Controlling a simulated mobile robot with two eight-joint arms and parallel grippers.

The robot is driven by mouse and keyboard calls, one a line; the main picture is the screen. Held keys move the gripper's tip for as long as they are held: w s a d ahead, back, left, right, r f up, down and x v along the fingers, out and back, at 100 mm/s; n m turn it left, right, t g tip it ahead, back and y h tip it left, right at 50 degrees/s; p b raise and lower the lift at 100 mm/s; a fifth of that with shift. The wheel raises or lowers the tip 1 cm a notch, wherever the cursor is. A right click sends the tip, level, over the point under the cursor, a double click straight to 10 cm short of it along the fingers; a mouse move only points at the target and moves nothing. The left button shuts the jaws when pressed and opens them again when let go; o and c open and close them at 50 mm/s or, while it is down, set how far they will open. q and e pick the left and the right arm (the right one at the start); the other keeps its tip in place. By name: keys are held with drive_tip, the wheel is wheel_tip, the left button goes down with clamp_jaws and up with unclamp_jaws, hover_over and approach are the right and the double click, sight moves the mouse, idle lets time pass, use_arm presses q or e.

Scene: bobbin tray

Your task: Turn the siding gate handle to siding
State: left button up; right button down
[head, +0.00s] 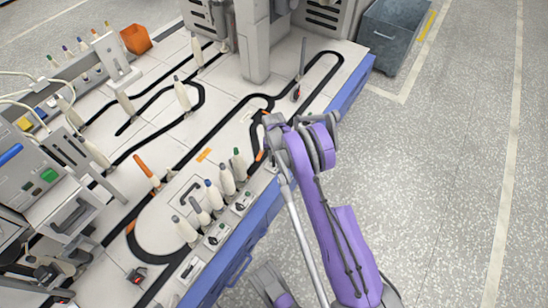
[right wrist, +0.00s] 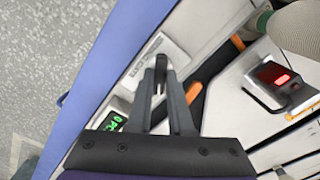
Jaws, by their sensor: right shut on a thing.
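The siding gate handle (right wrist: 157,46) is a small grey lever on a pale plate (right wrist: 170,57) near the table's blue edge. My right gripper (right wrist: 162,74) is shut on it, with its two dark fingers close together around the lever. The orange gate pieces (right wrist: 192,92) lie beside it along the black track. In the head view my right gripper (head: 272,122) is over the right part of the table, and my wrist hides the handle there.
Several bobbins (head: 227,180) stand on the near part of the table (head: 160,215), left of my right arm. A device with a red light (right wrist: 280,75) and a green readout (right wrist: 115,122) sit close to my gripper. A grey bin (head: 395,35) stands on open floor.

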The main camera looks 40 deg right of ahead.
sight(273, 160)
drive_tip(key=n, duration=0.4)
drive_tip(key=shift+a+n, duration=0.1)
drive_tip(key=shift+n, duration=0.3)
idle(0.4)
drive_tip(key=c, duration=0.8)
unclamp_jaws()
wheel_tip(273, 160, up, 11)
drive_tip(key=p, duration=0.3)
drive_tip(key=shift+f, duration=0.1)
